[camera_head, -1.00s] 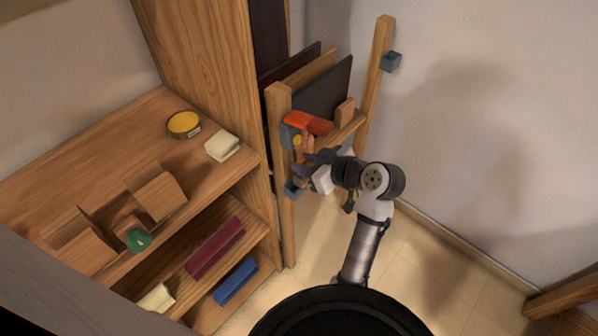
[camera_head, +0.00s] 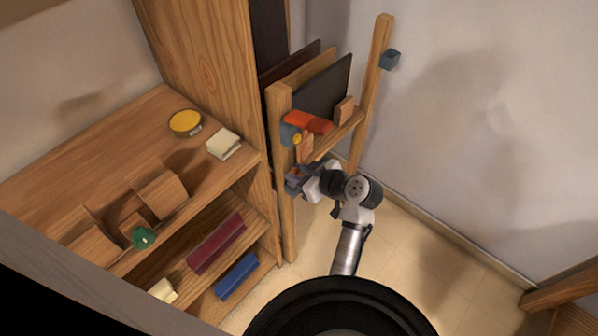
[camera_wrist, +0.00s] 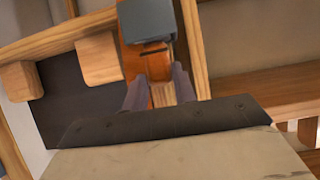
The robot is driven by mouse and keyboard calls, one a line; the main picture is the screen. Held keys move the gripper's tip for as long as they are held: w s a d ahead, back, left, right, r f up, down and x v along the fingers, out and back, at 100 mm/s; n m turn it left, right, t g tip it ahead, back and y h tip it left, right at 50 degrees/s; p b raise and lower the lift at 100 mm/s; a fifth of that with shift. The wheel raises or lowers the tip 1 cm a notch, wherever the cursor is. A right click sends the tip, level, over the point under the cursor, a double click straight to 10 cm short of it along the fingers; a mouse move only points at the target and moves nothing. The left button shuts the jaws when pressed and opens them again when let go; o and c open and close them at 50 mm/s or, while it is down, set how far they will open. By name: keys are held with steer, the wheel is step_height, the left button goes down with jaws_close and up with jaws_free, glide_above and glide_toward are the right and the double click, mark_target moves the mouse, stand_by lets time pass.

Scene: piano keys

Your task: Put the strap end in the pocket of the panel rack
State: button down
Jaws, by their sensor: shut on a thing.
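The panel rack (camera_head: 279,135) is a wooden frame holding upright panels. An orange-red strap (camera_head: 308,122) lies over its rail by the left post, with a yellow spot beside it. My gripper (camera_head: 300,178) is at the left post, below the rail. In the wrist view, my gripper (camera_wrist: 160,82) has its two fingers around an orange strap part (camera_wrist: 142,66), seemingly the strap end. A blue-grey block (camera_wrist: 147,22), perhaps the pocket, lies close beyond the fingertips and hides part of the orange piece. Its opening is not clear.
A dark panel (camera_head: 324,92) stands in the rack, with a wooden block (camera_head: 344,110) on the rail. Another blue-grey block (camera_head: 390,59) is on the right post. Left stands a shelf with a yellow tin (camera_head: 185,122). Floor right of my arm is free.

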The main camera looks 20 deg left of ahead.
steer(key=shift+f, duration=0.2)
steer(key=c, duration=1.1)
jaws_free()
steer(key=shift+r, duration=0.15)
steer(key=shift+d+r, duration=0.1)
steer(key=shift+r, duration=0.05)
steer(key=b+v, duration=0.1)
steer(key=v, duration=1)
steer(key=shift+s+d+r+b, duration=0.15)
steer(key=shift+d+b, duration=0.2)
steer(key=shift+b, duration=0.05)
